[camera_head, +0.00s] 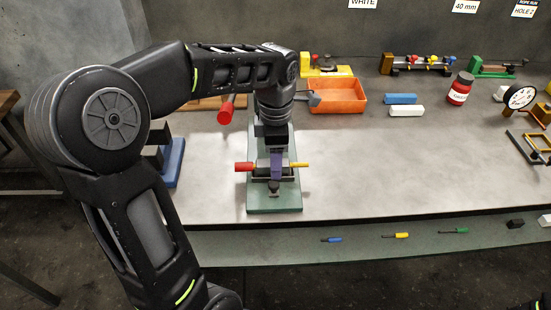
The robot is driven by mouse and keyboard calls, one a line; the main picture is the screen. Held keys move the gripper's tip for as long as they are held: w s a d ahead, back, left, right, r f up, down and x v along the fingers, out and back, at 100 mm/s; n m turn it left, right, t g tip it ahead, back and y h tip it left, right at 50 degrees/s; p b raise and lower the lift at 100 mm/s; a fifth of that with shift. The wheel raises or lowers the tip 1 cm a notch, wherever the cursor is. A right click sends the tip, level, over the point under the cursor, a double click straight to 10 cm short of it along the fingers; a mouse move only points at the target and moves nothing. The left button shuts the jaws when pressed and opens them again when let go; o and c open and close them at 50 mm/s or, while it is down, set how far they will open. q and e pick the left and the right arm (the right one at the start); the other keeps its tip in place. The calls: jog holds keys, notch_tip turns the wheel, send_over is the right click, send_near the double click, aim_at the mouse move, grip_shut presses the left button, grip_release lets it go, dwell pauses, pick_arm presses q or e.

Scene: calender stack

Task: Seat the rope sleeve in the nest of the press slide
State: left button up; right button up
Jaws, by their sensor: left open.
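My left arm reaches in from the left, and its gripper (275,158) points down over a fixture on a green base plate (273,204) near the table's front. The fixture has a red handle (244,167) to the left and a yellow pin (299,165) to the right. It may be the press slide, but its nest is hidden by my gripper. A purple-grey block shows below the gripper; I cannot tell whether it touches the fingers. I cannot pick out the rope sleeve for sure.
An orange bin (337,96) stands behind the fixture to the right. A red cylinder (226,109) is behind left. Blue and white blocks (401,99), a red jar (460,89) and a dial gauge (519,97) stand at right. The table right of the fixture is clear.

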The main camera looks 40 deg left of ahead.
pick_arm(q)
notch_tip(320, 180, up, 7)
jog(key=shift+r, duration=0.15)
dwell(1.0)
